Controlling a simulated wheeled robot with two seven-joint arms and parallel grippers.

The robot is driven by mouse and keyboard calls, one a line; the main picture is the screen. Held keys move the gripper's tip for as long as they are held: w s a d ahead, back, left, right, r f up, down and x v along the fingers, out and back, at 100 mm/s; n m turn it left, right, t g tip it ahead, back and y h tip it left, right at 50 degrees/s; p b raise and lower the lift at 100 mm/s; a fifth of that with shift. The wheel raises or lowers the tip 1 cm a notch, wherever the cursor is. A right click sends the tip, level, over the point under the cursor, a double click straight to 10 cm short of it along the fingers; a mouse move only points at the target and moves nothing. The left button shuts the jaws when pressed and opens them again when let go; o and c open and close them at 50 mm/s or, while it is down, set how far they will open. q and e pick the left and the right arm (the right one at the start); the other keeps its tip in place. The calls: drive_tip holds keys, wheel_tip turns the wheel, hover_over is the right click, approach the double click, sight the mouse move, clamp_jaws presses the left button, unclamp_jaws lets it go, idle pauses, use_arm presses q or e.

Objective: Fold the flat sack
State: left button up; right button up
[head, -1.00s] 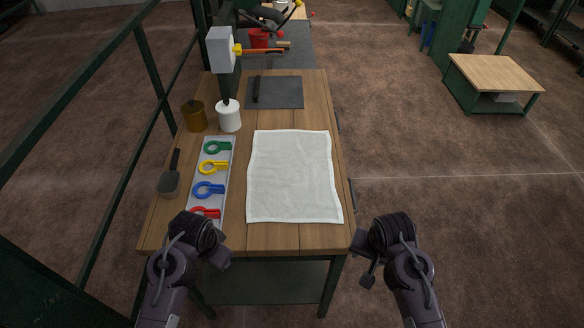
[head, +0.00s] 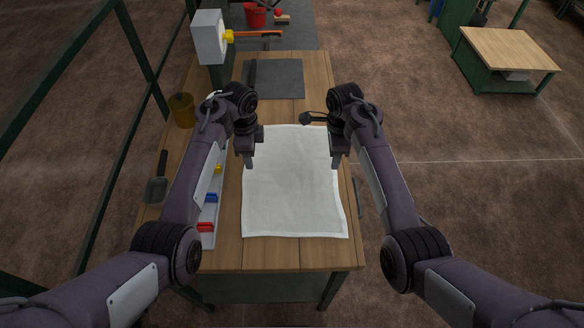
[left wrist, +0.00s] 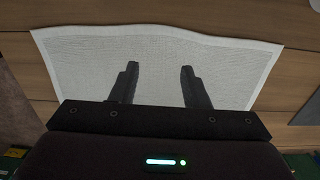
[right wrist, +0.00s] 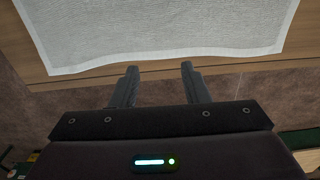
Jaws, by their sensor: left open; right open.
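The flat white sack (head: 293,190) lies spread out on the wooden table, unfolded. My left gripper (head: 250,163) is over the sack's left edge towards its far end, fingers pointing down. In the left wrist view its two fingers (left wrist: 157,85) are apart, with the sack (left wrist: 220,60) beneath and nothing between them. My right gripper (head: 337,160) is at the sack's right edge towards the far end. In the right wrist view its fingers (right wrist: 158,85) are apart and empty, just outside the sack's edge (right wrist: 160,45). Whether either gripper touches the cloth cannot be told.
A tray (head: 208,237) with coloured tools lies left of the sack, partly hidden by my left arm. A dark mat (head: 280,78) lies beyond the sack.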

sight(252, 176)
use_arm(q)
drive_tip(key=f, duration=0.2)
drive_tip(key=shift+s+a+f, duration=0.15)
drive_tip(key=shift+s+f, duration=0.15)
drive_tip(key=shift+s, duration=0.1)
use_arm(e)
drive_tip(key=f, duration=0.2)
drive_tip(key=shift+s+f, duration=0.3)
drive_tip(key=shift+s, duration=0.05)
use_arm(q)
drive_tip(key=f, duration=0.2)
drive_tip(key=w+f, duration=0.1)
drive_tip(key=shift+f, duration=0.35)
use_arm(e)
drive_tip(key=f, duration=0.1)
drive_tip(key=w+f, duration=0.1)
drive_tip(key=f, duration=0.1)
drive_tip(key=shift+f, duration=0.3)
use_arm(q)
drive_tip(key=shift+f, duration=0.2)
use_arm(e)
drive_tip(key=shift+s+f, duration=0.1)
drive_tip(key=shift+f, duration=0.15)
use_arm(q)
drive_tip(key=shift+s, duration=0.15)
use_arm(e)
drive_tip(key=shift+s, duration=0.15)
